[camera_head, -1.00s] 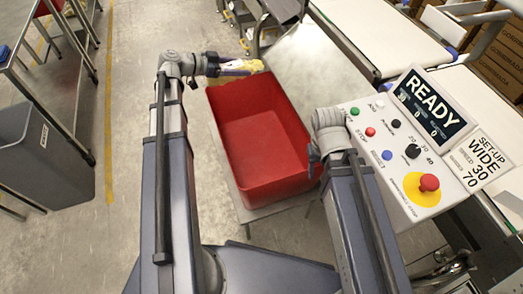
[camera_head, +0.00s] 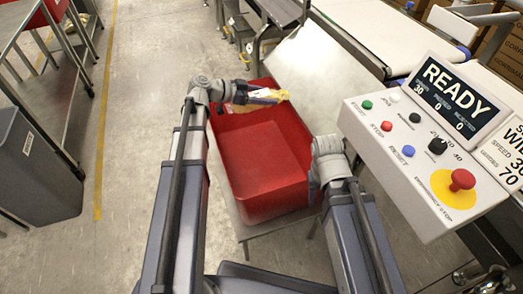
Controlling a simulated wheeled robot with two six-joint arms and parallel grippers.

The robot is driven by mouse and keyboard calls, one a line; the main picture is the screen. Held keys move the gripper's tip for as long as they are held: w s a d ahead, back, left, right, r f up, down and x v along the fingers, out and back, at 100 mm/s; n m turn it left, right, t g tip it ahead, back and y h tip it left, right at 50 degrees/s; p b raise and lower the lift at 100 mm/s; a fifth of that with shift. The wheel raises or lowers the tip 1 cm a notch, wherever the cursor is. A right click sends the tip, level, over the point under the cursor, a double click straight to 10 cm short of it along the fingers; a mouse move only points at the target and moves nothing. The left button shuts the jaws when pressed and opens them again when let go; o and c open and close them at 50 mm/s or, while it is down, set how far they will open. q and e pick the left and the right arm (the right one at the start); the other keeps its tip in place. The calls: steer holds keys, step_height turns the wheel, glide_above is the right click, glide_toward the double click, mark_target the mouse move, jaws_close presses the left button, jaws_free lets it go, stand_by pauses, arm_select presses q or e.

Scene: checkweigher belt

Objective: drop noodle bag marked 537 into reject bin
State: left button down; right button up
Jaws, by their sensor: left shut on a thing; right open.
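The reject bin seems to be the red open bin (camera_head: 262,170), which stands in front of me and looks empty. My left gripper (camera_head: 250,97) is shut on a yellow noodle bag (camera_head: 272,97) with a pale label. The number on the bag is too small to read. My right gripper (camera_head: 325,190) is at the bin's right side, mostly hidden behind its own wrist, and holds nothing that I can see.
A control panel (camera_head: 420,150) with buttons, a red emergency stop and a READY screen stands at the right. A white conveyor belt (camera_head: 385,35) runs behind it. A grey bin (camera_head: 38,165) and metal table (camera_head: 18,20) stand at the left. Floor between is clear.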

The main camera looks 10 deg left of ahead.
mark_target(247, 106)
arm_select(q)
step_height(247, 106, down, 5)
steer(key=b, duration=0.5)
steer(key=shift+f, duration=0.2)
jaws_free()
steer(key=p+v, duration=0.3)
steer(key=v, duration=0.4)
steer(key=shift+s+a+r, duration=0.1)
steer(key=shift+s+a, duration=0.1)
steer(key=shift+a, duration=0.15)
